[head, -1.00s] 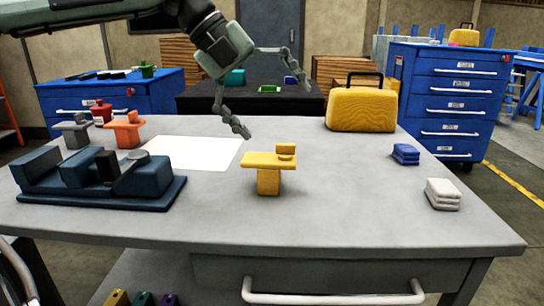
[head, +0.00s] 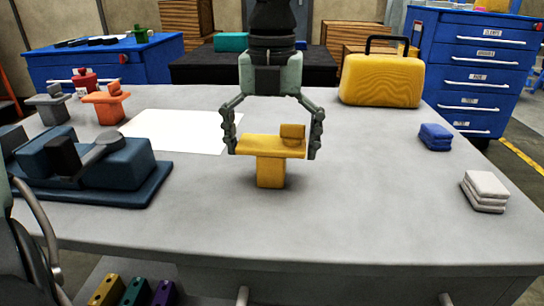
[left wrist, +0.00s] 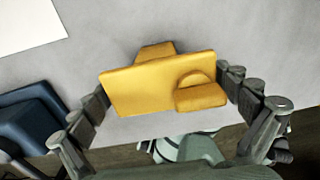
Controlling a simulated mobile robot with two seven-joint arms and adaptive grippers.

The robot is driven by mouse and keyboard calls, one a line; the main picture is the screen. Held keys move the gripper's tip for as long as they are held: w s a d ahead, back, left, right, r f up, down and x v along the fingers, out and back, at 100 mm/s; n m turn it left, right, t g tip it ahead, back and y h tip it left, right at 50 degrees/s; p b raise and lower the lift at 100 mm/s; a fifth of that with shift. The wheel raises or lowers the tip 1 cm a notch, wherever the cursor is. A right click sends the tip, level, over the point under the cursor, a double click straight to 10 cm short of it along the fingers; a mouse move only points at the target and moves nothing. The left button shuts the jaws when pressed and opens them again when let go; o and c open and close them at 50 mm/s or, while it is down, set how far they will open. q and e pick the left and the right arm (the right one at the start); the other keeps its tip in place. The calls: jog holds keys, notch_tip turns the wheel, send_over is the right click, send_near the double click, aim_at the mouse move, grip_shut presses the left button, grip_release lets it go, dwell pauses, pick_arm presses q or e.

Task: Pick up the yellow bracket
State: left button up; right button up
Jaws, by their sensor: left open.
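The yellow bracket (head: 270,147) stands upright on the grey workbench (head: 370,200), a flat plate on a short post with a small raised block at its right end. My left gripper (head: 272,150) comes down over it from behind. Its two fingers are spread, one at each end of the plate. In the left wrist view the bracket (left wrist: 155,84) lies between the open fingers (left wrist: 165,85). I cannot tell whether either finger touches it. My right gripper is not recognisable in these views.
A dark blue jig (head: 100,165) stands at the left, with orange (head: 107,103) and grey (head: 48,105) brackets behind it. A white sheet (head: 180,130) lies behind left. A yellow case (head: 382,80), blue stack (head: 435,137) and white stack (head: 485,190) are at the right. The bench front is clear.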

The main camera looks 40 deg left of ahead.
aim_at(272, 141)
pick_arm(q)
jog(key=shift+f, duration=0.9)
pick_arm(e)
jog(key=shift+w+a, duration=0.1)
jog(key=shift+w, duration=0.05)
pick_arm(q)
jog(key=shift+c, duration=0.2)
jog(key=c, duration=1.1)
jog(key=shift+w+r, duration=0.1)
jog(key=shift+r, duration=0.05)
